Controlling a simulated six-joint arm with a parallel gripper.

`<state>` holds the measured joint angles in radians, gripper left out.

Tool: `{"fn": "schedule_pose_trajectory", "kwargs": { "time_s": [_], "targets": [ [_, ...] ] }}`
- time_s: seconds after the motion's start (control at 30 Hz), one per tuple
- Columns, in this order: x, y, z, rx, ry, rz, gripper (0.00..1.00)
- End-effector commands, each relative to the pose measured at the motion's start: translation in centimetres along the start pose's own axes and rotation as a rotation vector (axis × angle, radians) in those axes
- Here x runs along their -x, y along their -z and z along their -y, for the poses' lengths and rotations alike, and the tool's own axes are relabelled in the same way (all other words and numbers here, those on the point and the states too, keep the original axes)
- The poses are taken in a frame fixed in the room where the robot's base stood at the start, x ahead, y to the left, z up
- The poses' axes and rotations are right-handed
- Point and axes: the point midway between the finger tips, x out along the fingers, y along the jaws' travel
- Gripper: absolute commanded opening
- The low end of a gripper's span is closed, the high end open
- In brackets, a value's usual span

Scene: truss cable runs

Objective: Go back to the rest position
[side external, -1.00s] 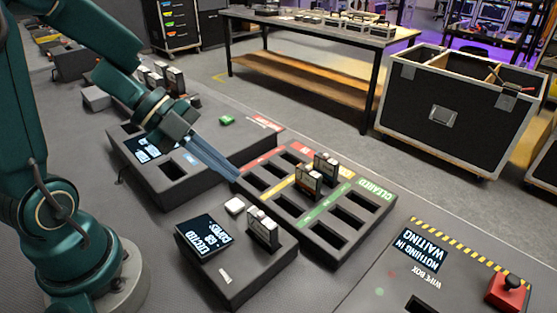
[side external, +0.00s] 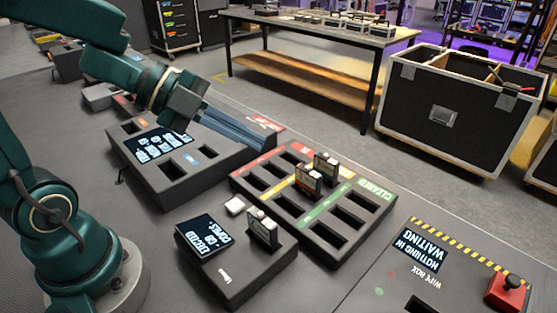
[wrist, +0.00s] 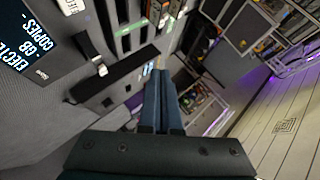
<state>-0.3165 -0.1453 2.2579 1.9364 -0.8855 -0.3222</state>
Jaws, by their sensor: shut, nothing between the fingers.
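My gripper (side external: 268,143) is shut and empty, raised in front of the black box with a lit screen (side external: 160,146) at the left in the side view. Its long fingers point right and slightly down, and hide part of that box. In the wrist view the fingers of my gripper (wrist: 160,80) lie together and point away over the bench edge. No marked rest position shows.
A slotted tray with coloured strips (side external: 345,250) holds a few upright cartridges. A box with a tilted screen (side external: 235,285) stands in front of it. A red button (side external: 507,290) is at the right. A wheeled case (side external: 455,115) and a table (side external: 300,83) stand beyond the bench.

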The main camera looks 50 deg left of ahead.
Motion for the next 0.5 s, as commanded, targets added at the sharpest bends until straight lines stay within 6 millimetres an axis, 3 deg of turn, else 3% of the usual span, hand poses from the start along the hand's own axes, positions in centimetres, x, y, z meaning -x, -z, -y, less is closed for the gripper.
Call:
{"fn": "schedule_pose_trajectory", "kwargs": {
  "time_s": [0.1,0.27,0.37,0.5],
  "targets": [
    [0.7,1.2,4.9,0.050,0.261,0.077,0.00],
    [3.7,0.8,9.3,0.249,0.565,0.206,0.00],
    [5.8,-0.2,9.8,0.436,0.690,0.291,0.00],
    [7.8,-1.8,7.3,0.751,0.753,0.407,0.00]
  ]
}}
